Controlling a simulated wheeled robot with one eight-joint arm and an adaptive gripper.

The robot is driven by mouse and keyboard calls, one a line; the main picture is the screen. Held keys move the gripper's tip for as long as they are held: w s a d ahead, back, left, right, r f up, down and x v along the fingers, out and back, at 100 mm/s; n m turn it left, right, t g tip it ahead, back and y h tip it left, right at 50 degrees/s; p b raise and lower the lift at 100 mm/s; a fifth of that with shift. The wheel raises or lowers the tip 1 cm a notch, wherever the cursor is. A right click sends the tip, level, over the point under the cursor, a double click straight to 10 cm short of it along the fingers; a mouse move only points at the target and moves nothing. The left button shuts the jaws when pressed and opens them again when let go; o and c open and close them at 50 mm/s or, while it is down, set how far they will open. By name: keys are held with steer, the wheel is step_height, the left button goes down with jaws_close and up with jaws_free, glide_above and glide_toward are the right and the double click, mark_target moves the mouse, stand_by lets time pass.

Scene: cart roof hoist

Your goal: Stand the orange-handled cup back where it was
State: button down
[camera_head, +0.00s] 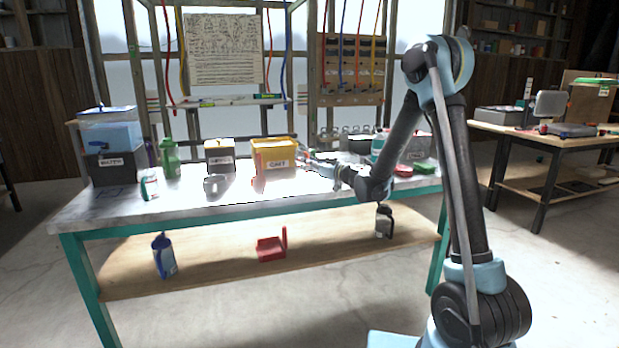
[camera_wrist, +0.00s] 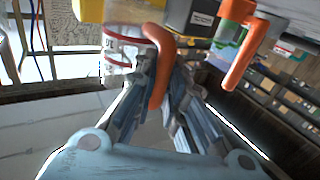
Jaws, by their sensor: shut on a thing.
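My gripper (camera_wrist: 162,92) is shut on the curved orange handle (camera_wrist: 157,62) in the wrist view. The handle belongs to a white cup (camera_wrist: 121,48) with red marks, to the left of the fingers; part of its body is cut off or hidden. In the head view my gripper (camera_head: 318,163) reaches in from the right over the workbench (camera_head: 128,212), right of the yellow bin. Glare there hides the cup's outline, and I cannot tell if it touches the bench top. A second orange handle-like shape (camera_wrist: 238,62) shows to the right in the wrist view.
The yellow bin (camera_head: 273,157) and a labelled dark bin (camera_head: 219,158) stand at the back of the bench. A green bottle (camera_head: 169,160), a blue-filled container (camera_head: 108,130) and a grey mug (camera_head: 213,187) are further left. The bench's front strip is mostly clear.

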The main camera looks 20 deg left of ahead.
mark_target(308, 173)
steer(key=shift+f, duration=2.15)
steer(key=c, duration=1.6)
jaws_free()
steer(key=shift+c, duration=0.2)
steer(key=v, duration=1.2)
steer(key=shift+s, duration=0.1)
